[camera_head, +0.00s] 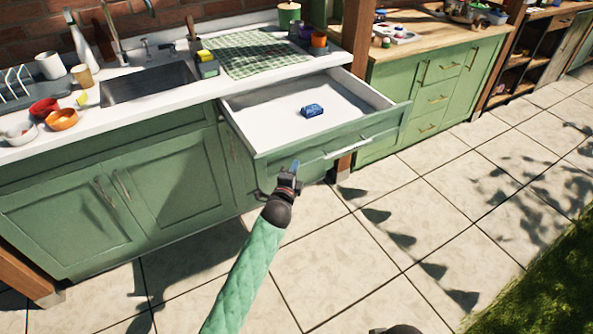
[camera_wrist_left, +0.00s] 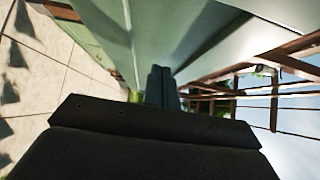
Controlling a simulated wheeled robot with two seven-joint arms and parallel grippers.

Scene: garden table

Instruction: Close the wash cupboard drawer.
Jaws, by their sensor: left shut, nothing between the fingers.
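The wash cupboard drawer (camera_head: 270,135) is pulled far out from under the white counter in the head view. It has a green front (camera_head: 385,132) with a pale bar handle (camera_head: 347,148) and a white inside. A small blue item (camera_head: 312,110) lies in it. My left gripper (camera_head: 294,168) is shut and empty, at the drawer front, left of the handle. Whether it touches the front I cannot tell. In the left wrist view the shut fingers (camera_wrist_left: 160,85) point at a green panel close ahead.
The wash cupboard (camera_head: 110,195) has closed doors below a sink (camera_head: 148,82). Bowls, cups and bottles stand on the counter, with a checked cloth (camera_head: 245,53) right of the sink. Another green cabinet (camera_head: 430,95) stands to the right. The paved floor (camera_head: 350,260) in front is clear.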

